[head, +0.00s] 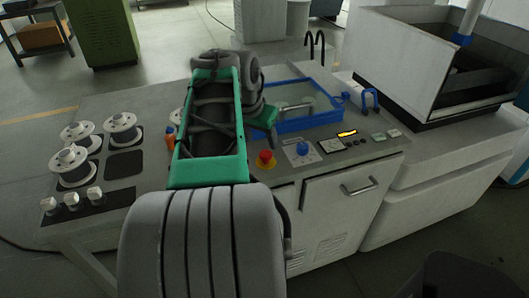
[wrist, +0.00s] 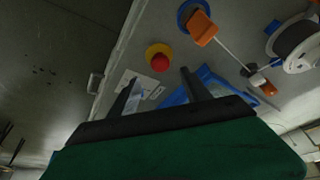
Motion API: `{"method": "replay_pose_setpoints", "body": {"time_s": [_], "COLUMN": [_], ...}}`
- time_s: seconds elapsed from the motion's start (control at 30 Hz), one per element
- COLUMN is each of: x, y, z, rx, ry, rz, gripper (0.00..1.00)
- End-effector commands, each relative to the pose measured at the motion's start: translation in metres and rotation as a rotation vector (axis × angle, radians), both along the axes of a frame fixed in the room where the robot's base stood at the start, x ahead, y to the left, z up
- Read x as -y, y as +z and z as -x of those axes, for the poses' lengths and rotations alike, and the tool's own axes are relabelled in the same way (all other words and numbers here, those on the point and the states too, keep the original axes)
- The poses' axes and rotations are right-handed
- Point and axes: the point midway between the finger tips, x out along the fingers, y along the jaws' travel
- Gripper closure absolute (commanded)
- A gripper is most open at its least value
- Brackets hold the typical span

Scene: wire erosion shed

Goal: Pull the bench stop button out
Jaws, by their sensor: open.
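The bench stop button (head: 265,158) is a red mushroom head on a yellow base, at the front edge of the grey bench top in the head view. In the wrist view the stop button (wrist: 160,62) lies just beyond the fingertips, roughly centred between them. My gripper (wrist: 160,73) is open, with two dark fingers apart and nothing between them touching the button. In the head view my green and grey arm reaches over the bench, and the fingers are mostly hidden.
Right of the button are a blue knob (head: 303,148) on a pale plate and a lit yellow display (head: 347,133). Behind lies a blue-framed tray (head: 310,124). A cabinet handle (head: 359,187) juts out below.

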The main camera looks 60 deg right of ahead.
Motion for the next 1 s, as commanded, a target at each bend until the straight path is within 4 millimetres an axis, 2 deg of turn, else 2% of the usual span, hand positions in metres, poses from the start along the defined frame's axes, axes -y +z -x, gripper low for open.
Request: {"method": "replay_pose_setpoints", "body": {"time_s": [0.3, 0.43, 0.73, 1.0], "x": [0.020, 0.026, 0.028, 0.028], "y": [-0.051, -0.065, -0.069, -0.069], "z": [0.001, 0.000, -0.001, -0.001], "rx": [-0.001, 0.000, 0.001, 0.001], "ry": [0.000, 0.001, 0.003, 0.004], "rz": [-0.003, -0.002, 0.000, 0.000], "gripper": [0.44, 0.44, 0.45, 0.67]}}
